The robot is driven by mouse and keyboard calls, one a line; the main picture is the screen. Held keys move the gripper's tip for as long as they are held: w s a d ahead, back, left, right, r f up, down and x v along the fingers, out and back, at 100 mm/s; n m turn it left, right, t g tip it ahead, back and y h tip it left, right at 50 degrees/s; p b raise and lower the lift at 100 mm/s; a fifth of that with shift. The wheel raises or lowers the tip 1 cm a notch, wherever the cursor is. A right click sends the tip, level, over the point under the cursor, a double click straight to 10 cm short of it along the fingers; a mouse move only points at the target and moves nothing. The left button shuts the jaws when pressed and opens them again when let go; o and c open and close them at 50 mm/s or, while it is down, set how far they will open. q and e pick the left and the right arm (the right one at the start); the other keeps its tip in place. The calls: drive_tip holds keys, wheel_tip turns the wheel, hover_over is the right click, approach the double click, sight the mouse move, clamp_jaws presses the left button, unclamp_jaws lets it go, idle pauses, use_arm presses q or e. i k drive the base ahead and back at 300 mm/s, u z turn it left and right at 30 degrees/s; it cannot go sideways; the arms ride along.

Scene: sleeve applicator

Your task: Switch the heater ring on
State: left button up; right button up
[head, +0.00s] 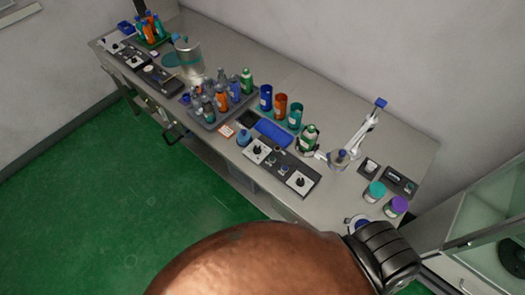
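A metal stand with a slanted arm and a blue top (366,125) stands on the right part of the bench. A control panel with black knobs on white plates (282,167) is at the front edge. Neither gripper's fingers show.
The steel bench (310,88) runs along the wall. A grey tray (211,124) of several bottles, coloured cups (281,106), a green-and-white bottle (309,139) and teal- and purple-lidded jars (375,191) stand on it. A glass-fronted cabinet (488,228) is at the right.

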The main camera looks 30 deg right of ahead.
sight(300, 182)
drive_tip(key=z, duration=1.5)
